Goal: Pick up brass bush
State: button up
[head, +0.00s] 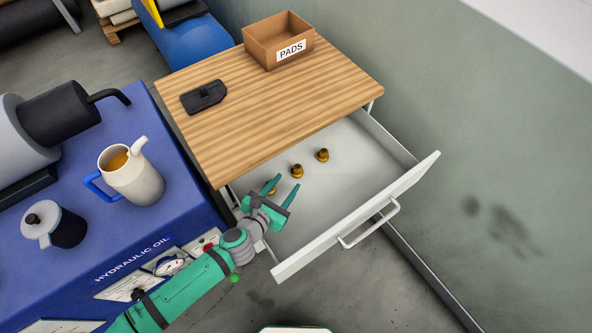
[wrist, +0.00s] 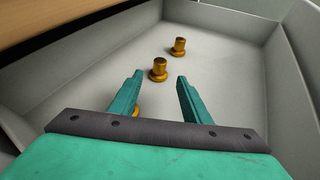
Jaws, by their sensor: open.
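Three brass bushes stand in a row in an open white drawer. The far brass bush (head: 322,155) and the middle brass bush (head: 297,171) show fully in the head view. The near one (head: 272,190) is partly hidden by my gripper. In the wrist view, the far bush (wrist: 179,47) and middle bush (wrist: 158,69) lie beyond the fingertips, and a sliver of the near bush (wrist: 137,111) shows beside the left finger. My gripper (head: 283,183) is open with green fingers, inside the drawer area; it also shows in the wrist view (wrist: 158,76). Nothing shows gripped between the fingers.
The drawer (head: 345,200) has raised walls and a front with a handle (head: 370,224). A wooden top (head: 270,105) overhangs its back, bearing a PADS box (head: 279,40) and a black object (head: 203,96). A blue bench (head: 170,220) with a jug (head: 131,175) stands at left.

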aim_at(296, 172)
jog(key=shift+w+d+f, duration=0.15)
jog(key=shift+w+d, duration=0.1)
jog(key=shift+w, duration=0.1)
jog(key=shift+x, duration=3.35)
grip_shut()
